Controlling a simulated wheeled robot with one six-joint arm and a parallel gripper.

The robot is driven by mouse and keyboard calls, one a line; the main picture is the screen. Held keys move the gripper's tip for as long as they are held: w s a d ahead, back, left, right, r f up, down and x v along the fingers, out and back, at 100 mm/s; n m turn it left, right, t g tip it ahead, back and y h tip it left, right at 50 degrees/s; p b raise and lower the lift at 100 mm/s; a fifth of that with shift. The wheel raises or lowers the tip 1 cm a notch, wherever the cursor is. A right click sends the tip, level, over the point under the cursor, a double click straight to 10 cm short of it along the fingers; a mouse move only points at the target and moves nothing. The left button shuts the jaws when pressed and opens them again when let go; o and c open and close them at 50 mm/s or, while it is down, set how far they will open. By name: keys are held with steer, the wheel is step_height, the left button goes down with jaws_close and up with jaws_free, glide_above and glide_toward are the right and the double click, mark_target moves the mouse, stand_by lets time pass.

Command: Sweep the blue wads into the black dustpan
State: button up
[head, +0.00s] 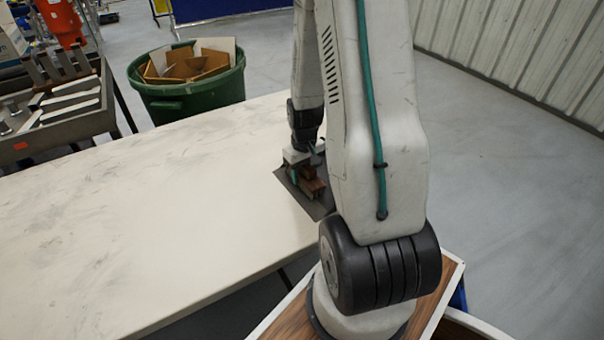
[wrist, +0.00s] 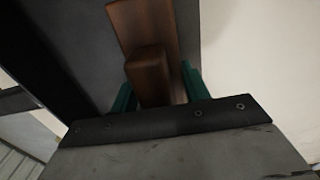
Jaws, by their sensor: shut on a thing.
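My gripper (head: 303,178) is low over the tabletop, near its right edge in the head view. In the wrist view its two teal fingers (wrist: 160,90) are shut on a brown wooden brush (wrist: 150,30). Any bristles are hidden. The brush shows as a small brown block in the head view (head: 314,187). The black dustpan (head: 317,207) lies flat under and around the gripper and brush. Its dark floor (wrist: 85,45) fills the left and middle of the wrist view. I see no blue wads in either view; my arm hides part of the table.
The pale tabletop (head: 160,220) is bare to the left of the dustpan. A green bin (head: 190,100) with cardboard stands behind the table. A grey metal tray (head: 75,120) with metal parts is at far left. Open floor (head: 500,150) lies to the right.

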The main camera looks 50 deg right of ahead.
steer(key=shift+r, duration=4.55)
steer(key=shift+a, duration=0.1)
